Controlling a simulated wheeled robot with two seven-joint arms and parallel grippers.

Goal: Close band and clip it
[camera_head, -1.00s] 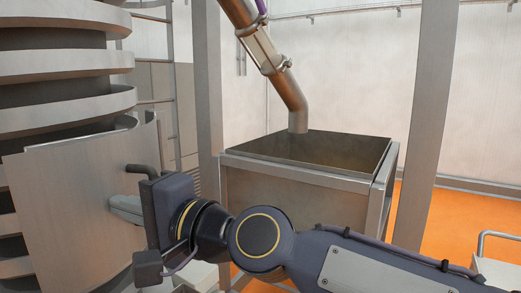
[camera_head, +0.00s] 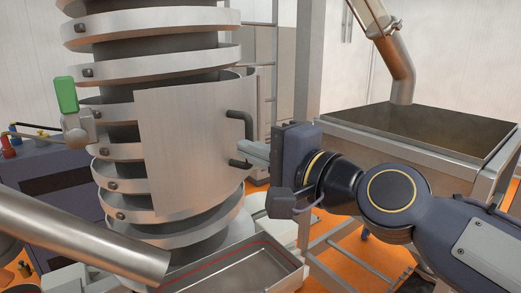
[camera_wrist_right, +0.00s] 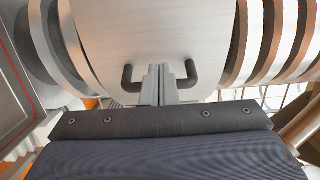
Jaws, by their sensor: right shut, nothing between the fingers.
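The band is a wide curved metal plate (camera_head: 185,140) around the ringed metal column; its dark handle (camera_head: 240,118) is at its right side. A clip with a green grip (camera_head: 66,95) sits at the column's left side. My right gripper (camera_head: 248,150) is shut and empty beside the handle's lower part. In the right wrist view, its fingertips (camera_wrist_right: 158,78) lie between the two dark ends of the handle (camera_wrist_right: 192,74), close to the plate (camera_wrist_right: 160,35). Whether they touch it I cannot tell. My left gripper is out of view.
An open metal hopper (camera_head: 420,125) stands behind my right arm. A shallow metal tray with a red line (camera_head: 285,262) lies below the column. A thick metal tube (camera_head: 85,240) crosses the lower left. A dark cabinet (camera_head: 60,180) stands at the left.

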